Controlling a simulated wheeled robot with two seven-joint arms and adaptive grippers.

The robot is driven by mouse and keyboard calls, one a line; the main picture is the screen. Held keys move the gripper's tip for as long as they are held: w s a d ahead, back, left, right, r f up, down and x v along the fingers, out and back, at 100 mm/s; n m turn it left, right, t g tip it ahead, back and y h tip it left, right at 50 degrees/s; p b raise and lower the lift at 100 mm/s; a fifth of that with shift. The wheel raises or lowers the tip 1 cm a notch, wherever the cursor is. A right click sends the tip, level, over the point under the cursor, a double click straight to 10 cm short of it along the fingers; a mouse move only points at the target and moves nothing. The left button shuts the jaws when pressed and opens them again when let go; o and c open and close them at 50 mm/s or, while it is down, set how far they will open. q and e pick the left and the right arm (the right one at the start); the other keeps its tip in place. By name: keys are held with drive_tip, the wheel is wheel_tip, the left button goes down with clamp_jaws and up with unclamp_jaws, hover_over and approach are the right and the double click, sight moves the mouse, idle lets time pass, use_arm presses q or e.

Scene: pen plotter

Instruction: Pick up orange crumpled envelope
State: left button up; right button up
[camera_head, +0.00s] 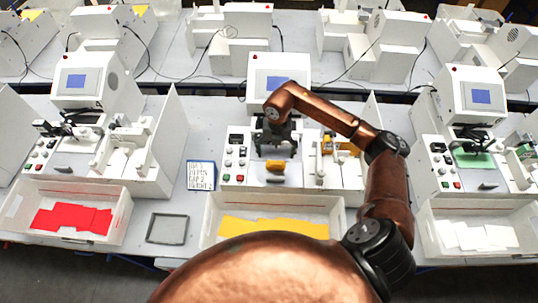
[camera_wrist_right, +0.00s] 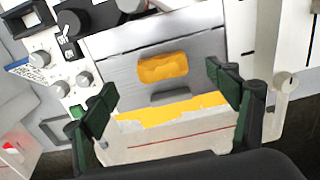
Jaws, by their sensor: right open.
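The orange crumpled envelope (camera_head: 275,166) lies on the flat grey plate of the middle machine, in front of my right gripper in the head view. In the right wrist view the envelope (camera_wrist_right: 162,67) sits on the grey plate between and beyond the fingertips. My right gripper (camera_head: 277,150) is open and empty above the plate. Its two dark green fingertips (camera_wrist_right: 160,95) are spread wide in the wrist view, apart from the envelope. My left gripper is not in view.
A white bin (camera_head: 210,222) with yellow sheets (camera_head: 262,228) stands in front of the middle machine. Knobs and buttons (camera_head: 234,165) are left of the plate. A white upright part (camera_wrist_right: 291,85) stands right of it. A grey tray (camera_head: 167,228) lies on the table.

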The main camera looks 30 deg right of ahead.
sight(276, 162)
drive_tip(key=s+f+p, duration=0.1)
drive_tip(key=s+f, duration=0.1)
drive_tip(key=f, duration=0.1)
drive_tip(key=shift+s+a+p, duration=0.2)
drive_tip(key=shift+p, duration=0.2)
drive_tip(key=w+f, duration=0.2)
drive_tip(key=f, duration=0.1)
drive_tip(key=shift+a+f+p, duration=0.1)
drive_tip(key=shift+p, duration=0.2)
drive_tip(key=shift+s+f, duration=0.2)
drive_tip(key=shift+s, duration=0.25)
drive_tip(key=shift+w+f, duration=0.1)
drive_tip(key=shift+w, duration=0.25)
drive_tip(key=c, duration=0.5)
drive_tip(key=shift+s, duration=0.25)
drive_tip(key=c, duration=0.3)
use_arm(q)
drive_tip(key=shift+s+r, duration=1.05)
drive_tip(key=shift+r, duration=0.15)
use_arm(e)
drive_tip(key=shift+w, duration=0.1)
drive_tip(key=shift+c, duration=0.5)
